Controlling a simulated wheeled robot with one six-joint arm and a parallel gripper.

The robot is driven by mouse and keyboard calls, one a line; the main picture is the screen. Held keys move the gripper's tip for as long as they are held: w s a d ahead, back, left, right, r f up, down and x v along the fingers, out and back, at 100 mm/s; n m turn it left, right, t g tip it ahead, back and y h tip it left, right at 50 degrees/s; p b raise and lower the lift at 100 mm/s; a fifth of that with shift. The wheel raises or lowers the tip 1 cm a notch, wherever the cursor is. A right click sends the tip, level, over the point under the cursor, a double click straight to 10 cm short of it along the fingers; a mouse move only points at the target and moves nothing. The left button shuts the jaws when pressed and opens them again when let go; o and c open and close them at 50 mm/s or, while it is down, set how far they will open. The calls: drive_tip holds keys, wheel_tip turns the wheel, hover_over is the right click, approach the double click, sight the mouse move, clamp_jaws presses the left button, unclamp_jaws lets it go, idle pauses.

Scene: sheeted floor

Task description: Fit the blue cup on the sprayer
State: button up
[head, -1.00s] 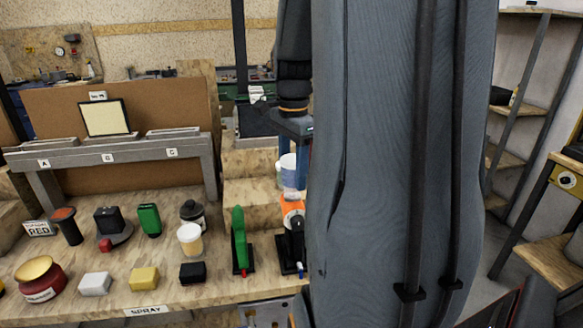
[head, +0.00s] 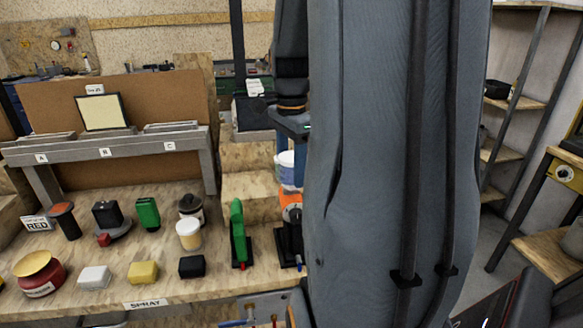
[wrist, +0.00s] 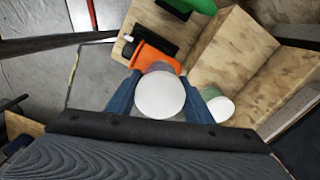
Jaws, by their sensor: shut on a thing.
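The blue cup (head: 286,169), translucent with a white lid, is held upright in my gripper (head: 289,153). The orange sprayer (head: 291,203) stands on a black base just below the cup in the head view; my arm hides its right part. I cannot tell whether cup and sprayer touch. In the wrist view the cup's white lid (wrist: 160,96) lies between the blue fingers of my gripper (wrist: 164,100), shut on it. The lid overlaps the near end of the orange sprayer (wrist: 150,57).
A green sprayer (head: 238,230) stands left of the orange one. A white cup (head: 189,234) and several small blocks are farther left on the bench.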

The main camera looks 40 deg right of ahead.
drive_tip(key=shift+f+p, duration=0.4)
drive_tip(key=shift+p, duration=0.25)
idle(2.2)
drive_tip(key=o, duration=1.7)
drive_tip(key=shift+r, duration=0.1)
drive_tip(key=shift+r+p, duration=3.45)
drive_tip(key=shift+r, duration=0.5)
drive_tip(key=shift+c, duration=0.6)
clamp_jaws()
